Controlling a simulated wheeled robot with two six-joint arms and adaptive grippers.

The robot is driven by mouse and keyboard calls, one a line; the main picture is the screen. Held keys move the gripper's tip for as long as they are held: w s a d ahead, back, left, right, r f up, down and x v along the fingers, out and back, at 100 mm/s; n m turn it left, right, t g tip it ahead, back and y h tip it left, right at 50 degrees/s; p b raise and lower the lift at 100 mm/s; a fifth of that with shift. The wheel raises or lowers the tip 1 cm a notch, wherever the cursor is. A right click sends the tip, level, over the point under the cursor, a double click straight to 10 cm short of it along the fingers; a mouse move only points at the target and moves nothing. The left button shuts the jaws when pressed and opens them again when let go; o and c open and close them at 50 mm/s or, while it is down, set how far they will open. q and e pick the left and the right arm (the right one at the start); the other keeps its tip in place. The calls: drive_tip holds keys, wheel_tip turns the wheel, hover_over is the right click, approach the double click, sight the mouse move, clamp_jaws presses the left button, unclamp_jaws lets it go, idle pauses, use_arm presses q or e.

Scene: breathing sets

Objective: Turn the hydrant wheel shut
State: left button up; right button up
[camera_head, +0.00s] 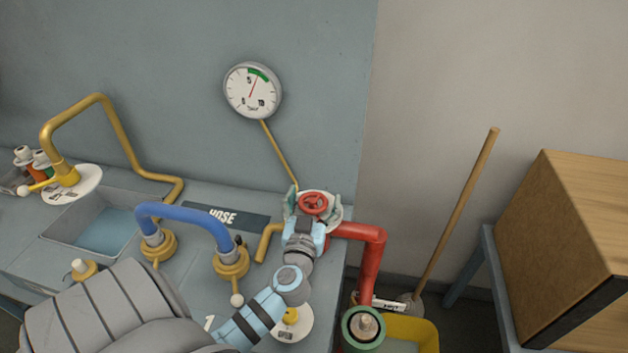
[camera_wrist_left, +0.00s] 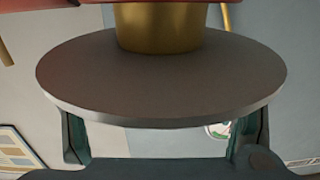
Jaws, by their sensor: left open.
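The red hydrant wheel (camera_head: 313,202) sits above a pale round plate (camera_head: 331,213) at the end of a red pipe (camera_head: 371,255). My left gripper (camera_head: 312,208) is open, with one finger on either side of the wheel; I cannot tell whether they touch it. In the left wrist view the grey underside of a round plate (camera_wrist_left: 160,85) fills the middle, with a brass neck (camera_wrist_left: 160,27) above it. My left gripper's fingers (camera_wrist_left: 162,138) flank the plate, their tips partly hidden behind it. The wheel is not clearly visible there. My right gripper is out of view.
A gauge (camera_head: 253,91) hangs on the wall, its needle near the green band. A blue hose pipe (camera_head: 185,211), a sink (camera_head: 95,222) and a brass pipe (camera_head: 118,140) are left. A broom (camera_head: 460,210), yellow bucket (camera_head: 425,335) and wooden box (camera_head: 555,220) are right.

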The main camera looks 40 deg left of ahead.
use_arm(q)
drive_tip(key=shift+s, duration=0.1)
drive_tip(key=shift+c, duration=0.6)
drive_tip(key=c, duration=1.1)
drive_tip(key=shift+o, duration=0.2)
drive_tip(key=shift+r+m+t+h+p, duration=0.15)
drive_tip(key=shift+m+t+h+p, duration=0.45)
drive_tip(key=shift+h+p, duration=0.4)
drive_tip(key=shift+m+t+h+p, duration=0.3)
drive_tip(key=shift+m+h+p, duration=0.15)
drive_tip(key=shift+m+h, duration=0.3)
drive_tip(key=shift+f+m+t+h+b, duration=0.3)
drive_tip(key=shift+m+h+b, duration=0.35)
drive_tip(key=shift+h, duration=0.6)
drive_tip(key=m+h+b, duration=0.1)
drive_tip(key=h+b, duration=0.1)
drive_tip(key=m+h+b, duration=0.2)
drive_tip(key=b, duration=0.1)
drive_tip(key=shift+d+f+h, duration=0.15)
drive_tip(key=shift+f+h, duration=0.05)
drive_tip(key=shift+h, duration=0.2)
drive_tip(key=shift+r+m+h+b, duration=0.25)
drive_tip(key=shift+m+h+b, duration=0.3)
drive_tip(key=shift+b, duration=0.2)
drive_tip(key=o, duration=1.2)
drive_tip(key=shift+r, duration=0.1)
